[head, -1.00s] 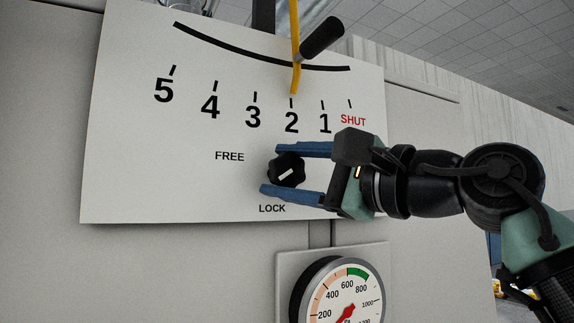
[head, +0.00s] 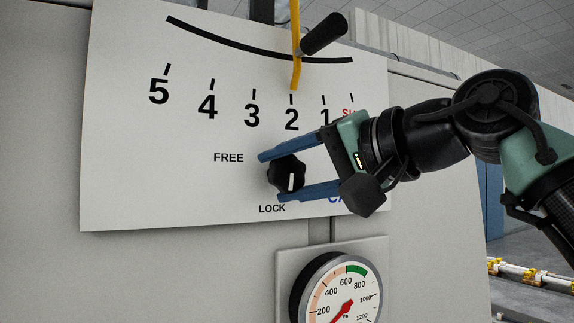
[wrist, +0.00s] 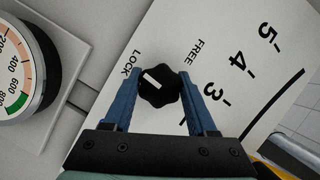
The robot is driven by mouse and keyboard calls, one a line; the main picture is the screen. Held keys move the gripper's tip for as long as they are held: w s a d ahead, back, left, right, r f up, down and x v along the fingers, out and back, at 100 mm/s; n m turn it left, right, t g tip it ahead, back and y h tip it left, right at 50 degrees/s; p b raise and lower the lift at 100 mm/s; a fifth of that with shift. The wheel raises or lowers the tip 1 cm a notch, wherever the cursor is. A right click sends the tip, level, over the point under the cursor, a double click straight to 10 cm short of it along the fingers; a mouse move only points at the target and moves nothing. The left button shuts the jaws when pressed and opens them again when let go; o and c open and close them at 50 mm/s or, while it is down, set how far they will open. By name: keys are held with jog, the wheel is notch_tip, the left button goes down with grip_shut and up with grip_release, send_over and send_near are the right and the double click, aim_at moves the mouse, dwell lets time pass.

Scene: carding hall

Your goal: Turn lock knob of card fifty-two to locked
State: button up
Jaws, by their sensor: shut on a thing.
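The lock knob (head: 287,173) is black and lobed, with a white mark, on a white panel (head: 150,205). In the head view its mark points down, on the side of the word LOCK (head: 272,209); FREE (head: 228,157) is to its upper left. My gripper (head: 272,177) reaches in from the right, with one blue finger above the knob and one below, shut on it. The wrist view shows the knob (wrist: 168,92) between both fingers, its mark pointing toward LOCK (wrist: 131,62). Lettering at the panel's lower right is partly hidden by my gripper.
A yellow pointer (head: 295,55) with a black handle (head: 323,35) stands at 2 on the scale above the knob. A round gauge (head: 345,296) sits just below the panel. Open floor shows at the far right.

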jog(key=shift+n, duration=0.4)
jog(key=shift+h, duration=0.3)
jog(key=o, duration=1.3)
jog(key=shift+o, duration=0.2)
jog(key=p+v, duration=0.1)
jog(key=v, duration=1.2)
